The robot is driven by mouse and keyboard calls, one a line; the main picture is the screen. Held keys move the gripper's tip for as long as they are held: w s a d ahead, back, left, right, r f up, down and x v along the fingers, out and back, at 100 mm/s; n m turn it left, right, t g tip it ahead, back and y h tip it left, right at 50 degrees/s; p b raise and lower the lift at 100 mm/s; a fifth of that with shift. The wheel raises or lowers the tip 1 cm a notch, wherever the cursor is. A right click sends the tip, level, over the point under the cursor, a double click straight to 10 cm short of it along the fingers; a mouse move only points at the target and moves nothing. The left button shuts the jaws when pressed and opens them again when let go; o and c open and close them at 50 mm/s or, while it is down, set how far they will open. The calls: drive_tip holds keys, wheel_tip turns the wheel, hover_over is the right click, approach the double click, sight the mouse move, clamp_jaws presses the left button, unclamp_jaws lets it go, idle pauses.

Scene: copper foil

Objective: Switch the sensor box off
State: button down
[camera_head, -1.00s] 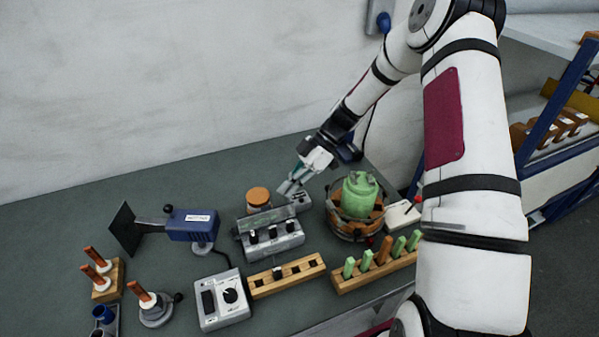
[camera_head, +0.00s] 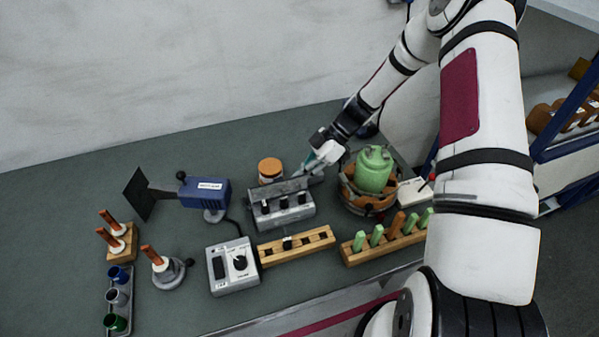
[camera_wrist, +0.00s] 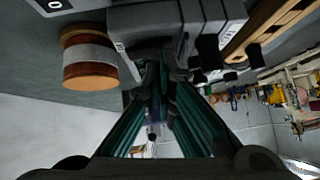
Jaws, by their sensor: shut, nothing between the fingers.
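A grey box (camera_head: 284,212) with three black switches along its front stands mid-table. A flat grey cover (camera_head: 268,189) slants along its back edge. No label is readable, so I cannot tell whether this is the sensor box. Another grey box (camera_head: 233,267) with a black rocker and a round black dial stands in front to the left. My gripper (camera_head: 308,170) is shut and empty, at the right end of the cover, by the back of the three-switch box. In the wrist view its teal fingers (camera_wrist: 158,75) reach the grey housing (camera_wrist: 165,17); contact is unclear.
A green canister (camera_head: 373,169) in a basket is to the right. A wooden rack (camera_head: 297,245) lies in front, and a blue device (camera_head: 203,192) stands left. The back-left tabletop is free.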

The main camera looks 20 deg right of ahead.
drive_tip(key=shift+w, duration=0.15)
drive_tip(key=shift+w+b, duration=0.45)
drive_tip(key=shift+w, duration=0.35)
drive_tip(key=shift+a, duration=0.1)
